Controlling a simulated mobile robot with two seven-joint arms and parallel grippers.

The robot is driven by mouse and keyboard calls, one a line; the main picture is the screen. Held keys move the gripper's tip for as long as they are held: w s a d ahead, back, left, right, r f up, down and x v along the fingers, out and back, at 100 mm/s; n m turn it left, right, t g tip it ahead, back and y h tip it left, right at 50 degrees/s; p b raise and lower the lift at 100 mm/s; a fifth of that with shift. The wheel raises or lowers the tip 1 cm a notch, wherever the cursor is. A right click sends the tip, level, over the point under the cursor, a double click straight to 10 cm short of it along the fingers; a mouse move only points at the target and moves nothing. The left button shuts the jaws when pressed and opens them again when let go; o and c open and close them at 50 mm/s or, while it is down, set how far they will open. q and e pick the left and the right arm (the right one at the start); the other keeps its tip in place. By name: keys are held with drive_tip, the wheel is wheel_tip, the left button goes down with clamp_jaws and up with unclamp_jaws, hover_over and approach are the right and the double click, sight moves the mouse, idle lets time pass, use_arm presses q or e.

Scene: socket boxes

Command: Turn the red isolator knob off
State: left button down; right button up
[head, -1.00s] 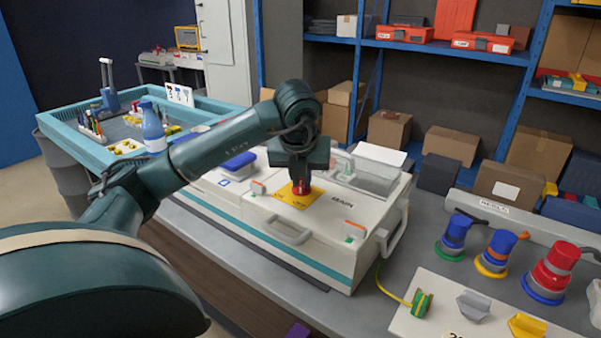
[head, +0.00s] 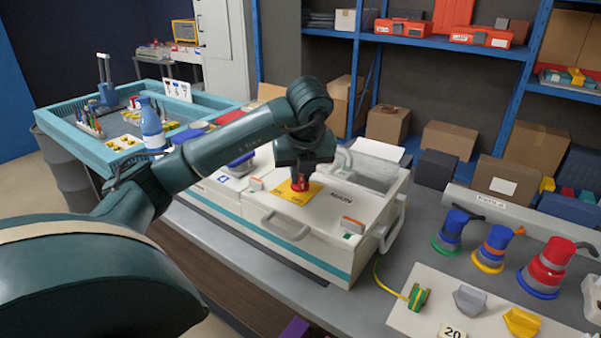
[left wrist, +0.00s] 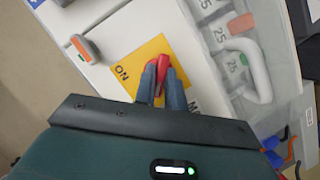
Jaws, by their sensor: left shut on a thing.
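The red isolator knob (head: 300,184) stands on a yellow plate (head: 284,199) on top of the white box marked MAIN (head: 325,212). My left gripper (head: 301,176) comes down on the knob from above and is shut on it. In the left wrist view the knob (left wrist: 163,63) shows red between the two grey fingers (left wrist: 162,82), with the word ON readable on the yellow plate (left wrist: 128,66). The knob's lower part and much of the plate are hidden by the fingers. My right gripper is not in view.
Blue and red plugs (head: 495,243) stand on the bench at right. A blue bottle (head: 151,125) stands by the teal tray at left.

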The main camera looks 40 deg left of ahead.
use_arm(q)
drive_tip(key=c, duration=1.5)
unclamp_jaws()
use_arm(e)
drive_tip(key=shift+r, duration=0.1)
use_arm(q)
drive_tip(key=shift+o, duration=0.2)
